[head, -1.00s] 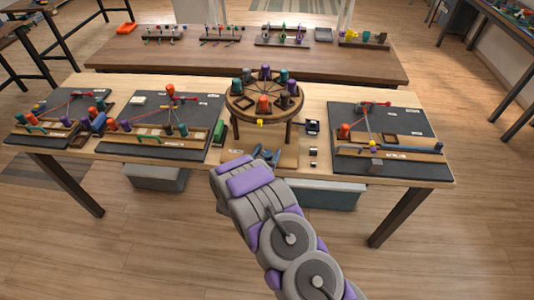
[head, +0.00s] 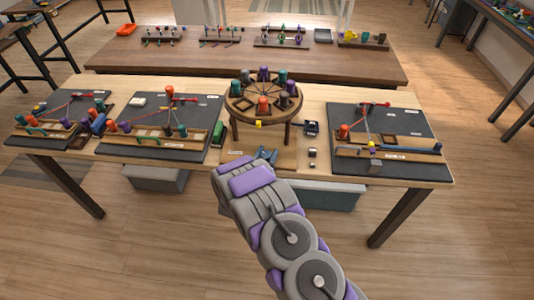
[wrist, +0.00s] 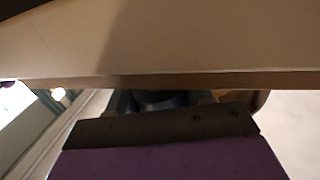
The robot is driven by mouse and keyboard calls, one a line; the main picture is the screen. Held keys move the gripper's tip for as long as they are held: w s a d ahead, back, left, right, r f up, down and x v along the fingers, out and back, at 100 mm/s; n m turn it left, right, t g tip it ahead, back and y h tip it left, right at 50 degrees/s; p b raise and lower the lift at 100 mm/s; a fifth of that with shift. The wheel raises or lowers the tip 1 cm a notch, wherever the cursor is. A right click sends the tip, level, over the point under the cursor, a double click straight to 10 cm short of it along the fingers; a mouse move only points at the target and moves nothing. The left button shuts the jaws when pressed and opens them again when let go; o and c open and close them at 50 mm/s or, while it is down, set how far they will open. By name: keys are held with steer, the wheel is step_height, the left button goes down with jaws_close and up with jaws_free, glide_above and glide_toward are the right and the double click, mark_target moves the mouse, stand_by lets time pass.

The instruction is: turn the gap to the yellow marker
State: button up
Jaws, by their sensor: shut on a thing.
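The round wooden braiding wheel (head: 264,118) stands on legs in the middle of the near table. Several coloured bobbins ring its top, with an orange bobbin (head: 263,104) at the front. An empty square gap (head: 244,101) shows at the front left of the ring. The yellow marker (head: 258,125) is at the wheel's front edge, to the right of the gap. My arm reaches up in front of the table. Its far end hides my gripper's tips in the head view. In the wrist view my gripper (wrist: 160,125) is shut; what it holds cannot be made out.
A blue tool-like shape (head: 266,155) shows just beyond my arm's end. Dark boards with cords lie left (head: 140,118) and right (head: 395,122) of the wheel. A small dark blue part (head: 312,128) is right of the wheel. A pale surface with a brown edge (wrist: 160,80) crosses the wrist view.

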steer(key=shift+n+y, duration=0.3)
steer(key=n+y+p, duration=0.1)
steer(key=y, duration=0.1)
steer(key=n+y+p, duration=0.1)
steer(key=n+y, duration=0.1)
steer(key=y, duration=0.1)
steer(key=shift+a+t, duration=0.2)
steer(key=shift+t, duration=0.1)
steer(key=shift+a+f+n+g+y, duration=0.1)
steer(key=shift+n+g+y, duration=0.15)
steer(key=shift+n+y, duration=0.6)
steer(key=shift+a+r+n+g+y, duration=0.15)
steer(key=shift+n+y, duration=0.35)
steer(key=shift+y, duration=0.65)
steer(key=shift+a+f+n+g+y, duration=0.15)
steer(key=shift+n+g+y, duration=0.15)
steer(key=shift+n+y, duration=0.55)
steer(key=shift+s+y, duration=0.1)
steer(key=shift+y, duration=0.25)
steer(key=o, duration=1)
steer(key=shift+c, duration=0.2)
